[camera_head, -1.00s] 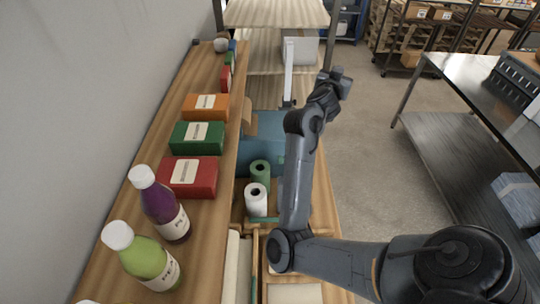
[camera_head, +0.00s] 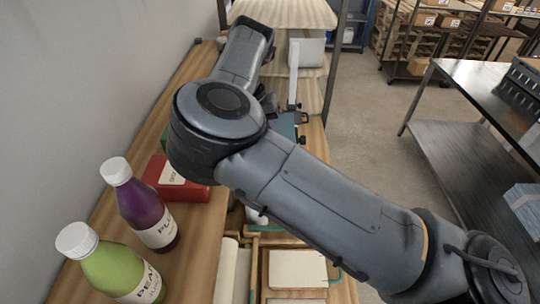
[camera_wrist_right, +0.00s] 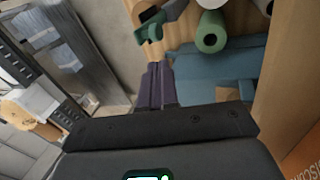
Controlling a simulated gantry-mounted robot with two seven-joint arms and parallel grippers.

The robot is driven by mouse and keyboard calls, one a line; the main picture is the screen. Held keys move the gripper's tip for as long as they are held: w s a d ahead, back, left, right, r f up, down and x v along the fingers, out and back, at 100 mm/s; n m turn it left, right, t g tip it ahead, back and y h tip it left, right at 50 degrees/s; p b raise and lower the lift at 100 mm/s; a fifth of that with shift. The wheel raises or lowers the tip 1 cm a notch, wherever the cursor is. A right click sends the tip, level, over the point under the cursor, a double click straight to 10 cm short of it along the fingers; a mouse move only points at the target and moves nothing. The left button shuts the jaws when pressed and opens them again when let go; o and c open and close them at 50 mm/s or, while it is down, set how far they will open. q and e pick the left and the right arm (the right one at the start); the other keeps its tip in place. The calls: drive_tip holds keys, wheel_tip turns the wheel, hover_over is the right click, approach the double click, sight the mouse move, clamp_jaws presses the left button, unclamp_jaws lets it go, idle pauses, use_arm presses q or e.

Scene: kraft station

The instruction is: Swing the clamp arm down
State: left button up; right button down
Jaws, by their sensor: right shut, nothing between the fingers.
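A pale upright bar (camera_head: 293,75), which looks like the raised clamp arm, stands beyond my right arm in the head view. Dark knobs (camera_head: 302,117) sit near its foot, by a blue body mostly hidden by my arm. In the right wrist view, my right gripper (camera_wrist_right: 156,68) is shut and empty. Its dark fingers point toward the edge of a blue body (camera_wrist_right: 215,72), apart from the green roll (camera_wrist_right: 210,38). I cannot make out the bar in the wrist view. The right gripper is hidden in the head view. My left gripper is in neither view.
A wooden shelf at left holds a purple bottle (camera_head: 142,205), a green bottle (camera_head: 105,262) and a red box (camera_head: 172,180). A green fitting (camera_wrist_right: 150,28) lies ahead of the fingers. A metal table (camera_head: 480,110) stands at right across open floor.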

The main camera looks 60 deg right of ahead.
wheel_tip(320, 180, down, 8)
drive_tip(key=s+n, duration=0.1)
drive_tip(key=shift+s+a+p, duration=0.25)
drive_tip(key=shift+s+p, duration=0.15)
drive_tip(key=shift+d, duration=0.1)
idle(0.5)
